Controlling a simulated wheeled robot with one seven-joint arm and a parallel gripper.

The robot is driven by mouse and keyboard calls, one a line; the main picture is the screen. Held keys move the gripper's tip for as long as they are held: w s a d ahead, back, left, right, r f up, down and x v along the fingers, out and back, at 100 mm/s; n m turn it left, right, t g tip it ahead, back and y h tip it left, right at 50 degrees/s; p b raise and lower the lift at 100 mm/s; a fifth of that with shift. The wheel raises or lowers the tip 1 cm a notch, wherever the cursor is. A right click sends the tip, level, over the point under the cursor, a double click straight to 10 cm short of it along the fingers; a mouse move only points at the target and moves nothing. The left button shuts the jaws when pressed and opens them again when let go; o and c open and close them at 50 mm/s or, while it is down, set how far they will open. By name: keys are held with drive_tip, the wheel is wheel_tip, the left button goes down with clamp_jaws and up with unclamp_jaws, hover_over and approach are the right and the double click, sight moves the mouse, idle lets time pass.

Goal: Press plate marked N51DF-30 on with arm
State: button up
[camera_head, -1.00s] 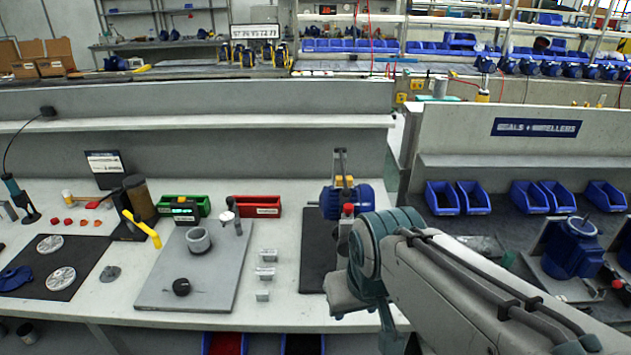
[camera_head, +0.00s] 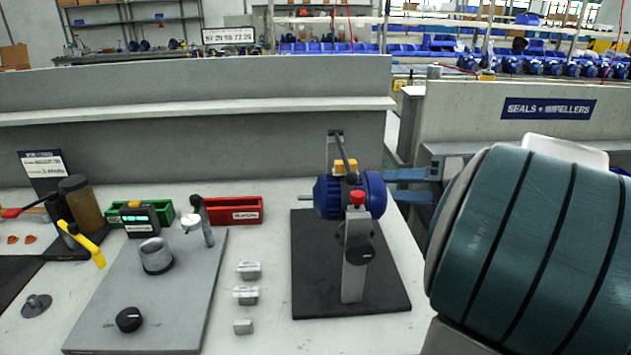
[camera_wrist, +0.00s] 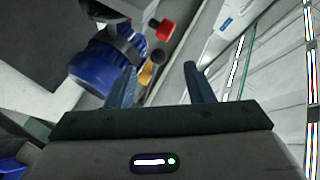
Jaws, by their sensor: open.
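A blue motor (camera_head: 330,195) with a red knob (camera_head: 357,197) and a yellow block (camera_head: 345,167) sits over a grey upright stand (camera_head: 354,270) on a black mat (camera_head: 305,290). A grey lever arm (camera_head: 345,152) slopes over its top. My gripper (camera_head: 390,184) is just right of the motor, fingers apart. In the wrist view, my gripper (camera_wrist: 160,68) is open and empty, with the motor (camera_wrist: 98,66), yellow block (camera_wrist: 147,74) and red knob (camera_wrist: 165,30) beyond its fingertips. I cannot read N51DF-30 on anything, so I cannot tell which part is that plate.
Several small silver blocks (camera_head: 246,295) lie left of the mat. A grey board (camera_head: 180,290) holds a ring (camera_head: 156,256) and black knob (camera_head: 129,319). Green (camera_head: 120,213) and red bins (camera_head: 233,210) stand behind. My large arm link blocks the lower right.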

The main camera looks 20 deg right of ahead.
sight(354, 178)
drive_tip(key=shift+t, duration=0.3)
drive_tip(key=x, duration=0.8)
drive_tip(key=w+d+x, duration=0.1)
drive_tip(key=x, duration=0.4)
drive_tip(key=shift+d+r+p, duration=0.1)
drive_tip(key=shift+p, duration=0.3)
drive_tip(key=shift+r, duration=0.1)
clamp_jaws()
